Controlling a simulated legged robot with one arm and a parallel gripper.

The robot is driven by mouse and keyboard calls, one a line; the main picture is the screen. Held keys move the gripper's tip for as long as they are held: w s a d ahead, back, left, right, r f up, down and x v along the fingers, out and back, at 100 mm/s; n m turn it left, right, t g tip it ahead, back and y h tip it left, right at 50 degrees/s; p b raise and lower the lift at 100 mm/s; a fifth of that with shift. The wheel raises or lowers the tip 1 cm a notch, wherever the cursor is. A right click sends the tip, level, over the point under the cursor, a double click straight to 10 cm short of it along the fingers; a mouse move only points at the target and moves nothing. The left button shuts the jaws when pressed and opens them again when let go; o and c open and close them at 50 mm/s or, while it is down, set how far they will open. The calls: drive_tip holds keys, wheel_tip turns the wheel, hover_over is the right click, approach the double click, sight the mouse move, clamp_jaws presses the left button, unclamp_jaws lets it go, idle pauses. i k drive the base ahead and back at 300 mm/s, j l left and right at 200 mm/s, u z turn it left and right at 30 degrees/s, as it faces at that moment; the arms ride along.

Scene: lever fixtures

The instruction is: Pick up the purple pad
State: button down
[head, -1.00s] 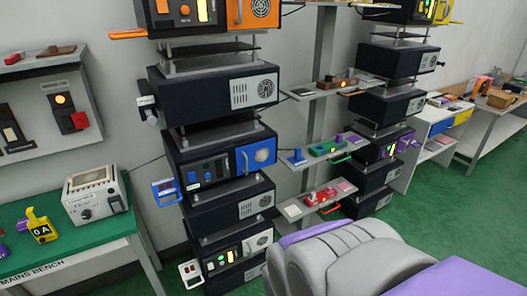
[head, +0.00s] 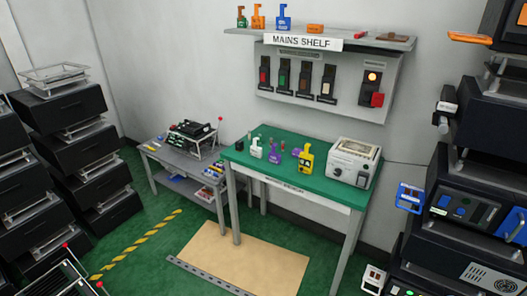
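A small purple padlock-shaped block (head: 274,158) stands upright on the green-topped bench (head: 320,189). It is between a white padlock-shaped block (head: 256,148) on its left and a yellow one (head: 306,158) on its right. A smaller dark purple piece (head: 295,152) sits close beside the yellow one. I cannot tell whether either purple thing is the pad named in the task; no flat purple pad is clear. My gripper is not in view.
A grey box (head: 352,162) stands at the bench's right end. The mains shelf (head: 380,44) and switch panel hang above. Dark equipment stacks (head: 65,120) stand left and right. A tan mat (head: 250,262) and open green floor lie in front.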

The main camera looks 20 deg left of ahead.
sight(295, 153)
drive_tip(key=u, duration=0.55)
drive_tip(key=i+j+z, duration=0.15)
drive_tip(key=i+j, duration=0.5)
drive_tip(key=i+j+z, duration=0.1)
drive_tip(key=i+j, duration=0.65)
drive_tip(key=i+j+z, duration=0.15)
drive_tip(key=i+j, duration=0.5)
drive_tip(key=j, duration=0.2)
drive_tip(key=i+j+z, duration=0.1)
drive_tip(key=i, duration=0.35)
drive_tip(key=i+j, duration=0.35)
drive_tip(key=i+z, duration=0.05)
drive_tip(key=i, duration=0.05)
